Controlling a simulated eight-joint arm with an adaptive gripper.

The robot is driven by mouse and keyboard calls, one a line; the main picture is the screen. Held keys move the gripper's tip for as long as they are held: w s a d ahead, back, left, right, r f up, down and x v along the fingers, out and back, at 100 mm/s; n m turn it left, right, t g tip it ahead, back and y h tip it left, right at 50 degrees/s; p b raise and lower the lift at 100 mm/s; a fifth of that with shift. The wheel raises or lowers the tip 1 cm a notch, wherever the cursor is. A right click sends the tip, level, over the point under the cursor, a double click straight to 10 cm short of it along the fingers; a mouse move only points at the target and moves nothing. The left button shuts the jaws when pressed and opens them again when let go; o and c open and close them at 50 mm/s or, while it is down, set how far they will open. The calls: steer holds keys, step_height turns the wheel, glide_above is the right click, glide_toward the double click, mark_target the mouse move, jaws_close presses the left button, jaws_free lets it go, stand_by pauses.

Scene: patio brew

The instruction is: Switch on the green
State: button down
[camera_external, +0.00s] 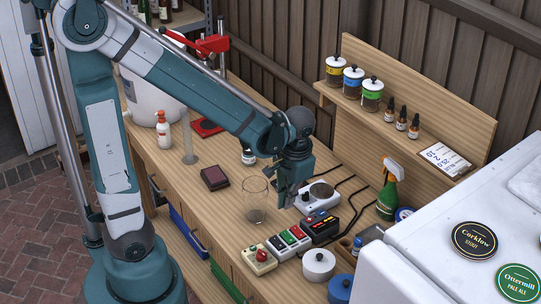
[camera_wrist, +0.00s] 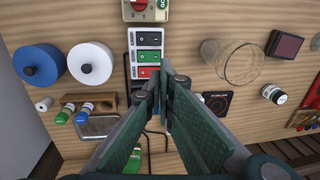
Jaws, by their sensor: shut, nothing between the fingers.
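A white switch strip (camera_external: 289,243) with a row of coloured rocker switches lies near the table's front edge. In the wrist view the strip (camera_wrist: 131,45) shows a black rocker, a green rocker (camera_wrist: 149,56) in the middle and a red rocker (camera_wrist: 149,72) closest to my fingers. Whether the green one is on or off I cannot tell. My gripper (camera_external: 284,198) is shut and empty, pointing down above the table, behind the strip and apart from it. In the wrist view its fingertips (camera_wrist: 163,98) come together just below the strip.
A clear glass (camera_external: 256,207) stands left of the strip. A cream box with a red knob (camera_external: 259,258) sits beside it. A black box with lit buttons (camera_external: 320,227) and a white hot plate (camera_external: 313,204) stand to the right. White (camera_external: 319,263) and blue (camera_external: 340,288) round-topped items are in front.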

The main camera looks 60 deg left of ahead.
mark_target(284, 232)
steer(key=shift+a+f+b, duration=0.2)
steer(key=shift+a+f, duration=0.05)
steer(key=shift+f, duration=1.7)
steer(key=shift+a+f+b, duration=0.25)
steer(key=shift+f, duration=1.65)
steer(key=shift+a+f+b, duration=0.2)
steer(key=shift+a+f, duration=0.05)
steer(key=shift+f, duration=1.7)
steer(key=shift+f, duration=0.15)
steer(key=shift+a+f+b, duration=0.15)
steer(key=shift+f+b, duration=0.25)
steer(key=shift+b, duration=0.35)
steer(key=shift+r, duration=0.1)
steer(key=shift+d+r, duration=0.1)
steer(key=shift+d, duration=0.1)
steer(key=shift+d+r, duration=0.25)
steer(key=shift+d, duration=0.25)
